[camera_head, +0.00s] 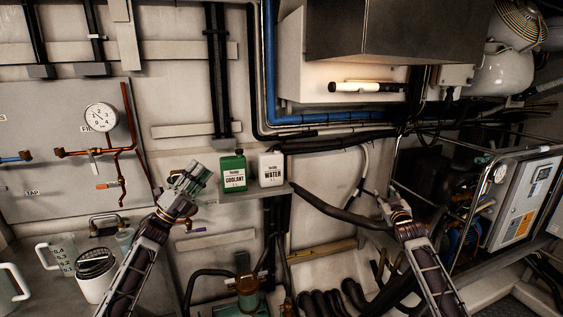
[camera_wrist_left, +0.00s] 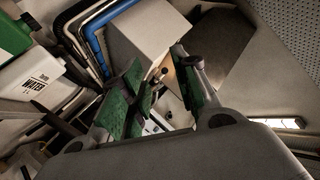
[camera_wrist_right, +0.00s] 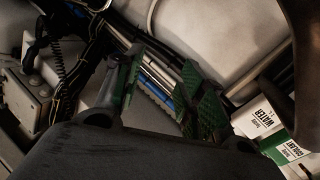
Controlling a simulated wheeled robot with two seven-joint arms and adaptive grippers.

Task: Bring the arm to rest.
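My left gripper (camera_head: 189,178) is raised in front of the back wall, left of the green coolant bottle (camera_head: 233,172) and apart from it. In the left wrist view its green-padded fingers (camera_wrist_left: 156,88) stand apart with nothing between them. My right gripper (camera_head: 383,199) is in front of the wall and pipes at the right, seen partly end-on in the head view. In the right wrist view its fingers (camera_wrist_right: 163,92) are also apart and empty. Both forearms reach up from the bottom edge of the head view.
The coolant bottle and a white water bottle (camera_head: 271,169) stand on a narrow wall shelf. A metal-railed machine (camera_head: 515,205) is right of my right arm. Hoses cross the wall between the arms.

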